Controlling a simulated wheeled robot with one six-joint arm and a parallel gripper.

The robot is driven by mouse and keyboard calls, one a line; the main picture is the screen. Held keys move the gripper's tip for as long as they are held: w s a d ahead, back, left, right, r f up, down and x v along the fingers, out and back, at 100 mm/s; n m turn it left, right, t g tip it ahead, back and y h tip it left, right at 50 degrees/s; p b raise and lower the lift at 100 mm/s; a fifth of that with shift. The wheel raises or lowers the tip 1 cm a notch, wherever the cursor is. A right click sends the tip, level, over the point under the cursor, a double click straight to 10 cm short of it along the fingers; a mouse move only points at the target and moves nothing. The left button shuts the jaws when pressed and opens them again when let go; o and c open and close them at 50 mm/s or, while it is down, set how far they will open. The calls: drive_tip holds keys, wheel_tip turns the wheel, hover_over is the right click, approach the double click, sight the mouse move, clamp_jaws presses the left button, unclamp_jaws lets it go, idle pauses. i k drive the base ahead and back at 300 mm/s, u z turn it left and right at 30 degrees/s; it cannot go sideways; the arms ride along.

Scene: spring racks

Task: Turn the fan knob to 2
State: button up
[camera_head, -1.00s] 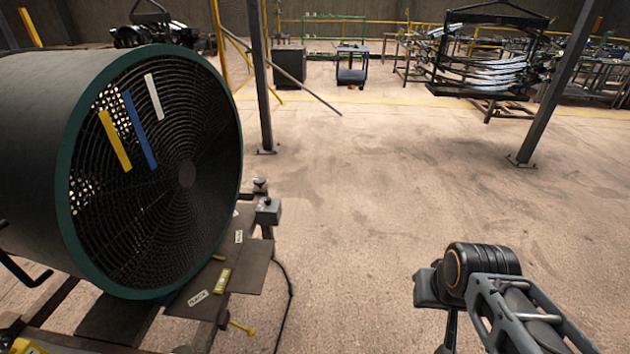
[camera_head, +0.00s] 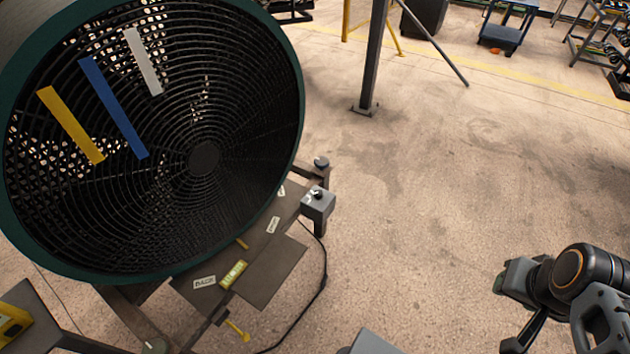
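The large round fan (camera_head: 203,158) stands at the left, with a dark grille and a green rim. A small grey control box (camera_head: 318,207) sits at the lower right of the fan, on its stand. A small dark knob (camera_head: 316,194) is on top of the box; its setting is too small to read. The end of my arm, with my gripper (camera_head: 515,290), shows at the lower right, well to the right of the box and apart from it. The fingers are not clear enough to tell open from shut.
Yellow, blue and white strips (camera_head: 112,107) hang on the grille. A dark cable (camera_head: 322,275) runs from the box down to the floor. A dark post (camera_head: 374,60) stands behind. The floor (camera_head: 420,220) between the box and my arm is clear.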

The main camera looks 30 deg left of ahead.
sight(318, 194)
drive_tip(key=u, duration=0.7)
drive_tip(key=i, duration=0.9)
drive_tip(key=u, duration=1.3)
drive_tip(key=i, duration=0.3)
drive_tip(key=u, duration=0.2)
